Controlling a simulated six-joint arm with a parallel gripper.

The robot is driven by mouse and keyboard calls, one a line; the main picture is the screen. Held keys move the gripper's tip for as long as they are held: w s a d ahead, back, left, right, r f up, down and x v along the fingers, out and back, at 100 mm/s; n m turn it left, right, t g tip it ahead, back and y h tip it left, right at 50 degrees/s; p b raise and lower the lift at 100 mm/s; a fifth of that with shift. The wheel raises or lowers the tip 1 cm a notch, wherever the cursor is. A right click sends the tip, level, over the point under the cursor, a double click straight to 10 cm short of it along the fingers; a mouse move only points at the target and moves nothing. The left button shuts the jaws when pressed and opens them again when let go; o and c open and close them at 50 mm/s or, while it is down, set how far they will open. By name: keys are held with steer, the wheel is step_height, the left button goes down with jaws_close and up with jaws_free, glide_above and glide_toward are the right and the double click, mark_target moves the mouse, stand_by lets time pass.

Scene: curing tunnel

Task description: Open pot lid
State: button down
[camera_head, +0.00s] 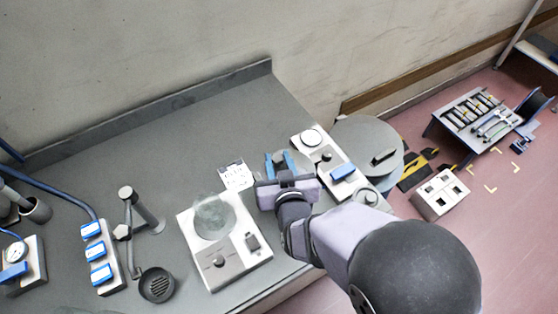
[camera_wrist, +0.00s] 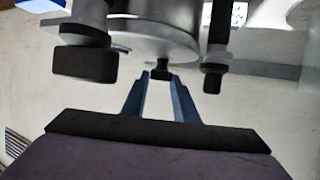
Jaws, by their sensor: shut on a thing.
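In the wrist view, the two blue fingers of my gripper (camera_wrist: 160,82) converge on a small dark knob (camera_wrist: 161,71). The knob sits at the edge of a round pale grey disk (camera_wrist: 150,44), which appears to be the pot lid. My gripper is shut on this knob. In the head view, my gripper (camera_head: 281,160) is over the grey bench, left of a white device, and its fingers point toward the back wall. The lid cannot be made out there. Whether it rests on a pot or is lifted I cannot tell.
A white hot plate (camera_head: 226,262) with a clear round vessel (camera_head: 213,216) stands left of my gripper. A white device (camera_head: 341,163) stands close on the right, before a large grey round top (camera_head: 360,135). The back bench is clear.

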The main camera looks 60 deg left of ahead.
steer(key=a+m+t+h+p, duration=0.2)
steer(key=a+m+t, duration=0.1)
steer(key=shift+w+a+r, duration=0.15)
steer(key=shift+w, duration=0.25)
steer(key=a+m+t+h+p, duration=0.1)
steer(key=w+a+m+t+h+p, duration=0.1)
steer(key=m+t, duration=0.1)
steer(key=shift+w+a, duration=0.1)
steer(key=shift+w, duration=0.2)
steer(key=w+m+h+b, duration=0.1)
steer(key=h, duration=0.1)
steer(key=w+a+m+t+h+b, duration=0.1)
steer(key=m+b, duration=0.1)
steer(key=w+a+m+t+h+b, duration=0.1)
steer(key=w+m+h, duration=0.1)
steer(key=shift+a+f+h+b, duration=0.2)
steer(key=shift+a+h+b, duration=0.05)
steer(key=shift+h+b, duration=0.1)
steer(key=shift+r+t, duration=0.15)
steer(key=shift+t, duration=0.15)
steer(key=c, duration=1.4)
jaws_free()
